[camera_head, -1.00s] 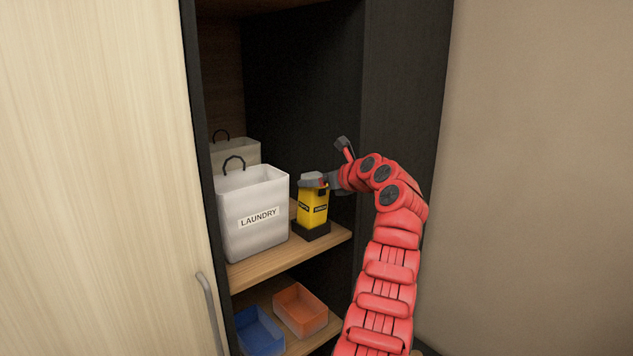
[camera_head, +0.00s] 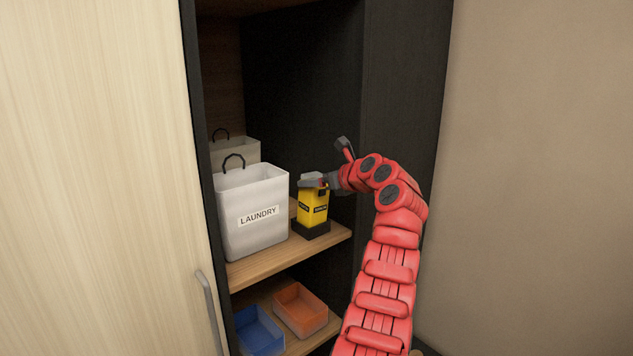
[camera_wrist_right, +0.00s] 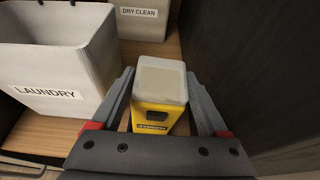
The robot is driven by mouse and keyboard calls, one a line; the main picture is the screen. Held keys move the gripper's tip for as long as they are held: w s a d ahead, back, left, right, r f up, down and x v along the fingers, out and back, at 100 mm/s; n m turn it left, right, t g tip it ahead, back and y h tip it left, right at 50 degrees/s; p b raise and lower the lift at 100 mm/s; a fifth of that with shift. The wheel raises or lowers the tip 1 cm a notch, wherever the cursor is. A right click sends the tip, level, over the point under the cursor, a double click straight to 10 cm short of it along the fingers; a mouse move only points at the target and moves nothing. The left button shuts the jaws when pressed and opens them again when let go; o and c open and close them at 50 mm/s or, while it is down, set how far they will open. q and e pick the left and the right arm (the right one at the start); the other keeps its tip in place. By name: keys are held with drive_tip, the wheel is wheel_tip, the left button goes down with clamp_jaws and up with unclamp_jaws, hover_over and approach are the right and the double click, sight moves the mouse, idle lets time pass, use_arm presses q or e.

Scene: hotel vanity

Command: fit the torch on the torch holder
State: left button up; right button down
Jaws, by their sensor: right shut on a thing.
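The torch (camera_head: 312,207) is yellow with a grey-white top and stands upright at the black torch holder (camera_head: 311,230) on the wooden shelf. Its lower end meets the holder; how deep it sits inside cannot be told. My right gripper (camera_head: 318,181) is shut on the torch near its top. In the right wrist view the torch (camera_wrist_right: 160,90) is between the two fingers of the right gripper (camera_wrist_right: 160,98), and the holder is hidden there. My left gripper is not in view.
A white laundry bin (camera_head: 252,213) stands close on the left, with a dry clean bin (camera_head: 238,152) behind it. A dark cabinet wall (camera_head: 405,120) is on the right. Blue (camera_head: 260,335) and orange (camera_head: 300,309) trays lie on the lower shelf.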

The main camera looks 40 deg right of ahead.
drive_tip(key=shift+f+b, duration=0.4)
drive_tip(key=shift+b, duration=0.1)
unclamp_jaws()
drive_tip(key=shift+s, duration=0.1)
drive_tip(key=shift+s+r, duration=0.1)
drive_tip(key=shift+s, duration=0.15)
drive_tip(key=b+v, duration=0.5)
drive_tip(key=v, duration=1.1)
drive_tip(key=shift+s+r+b, duration=0.2)
drive_tip(key=shift+s+b, duration=0.1)
drive_tip(key=shift+b, duration=0.1)
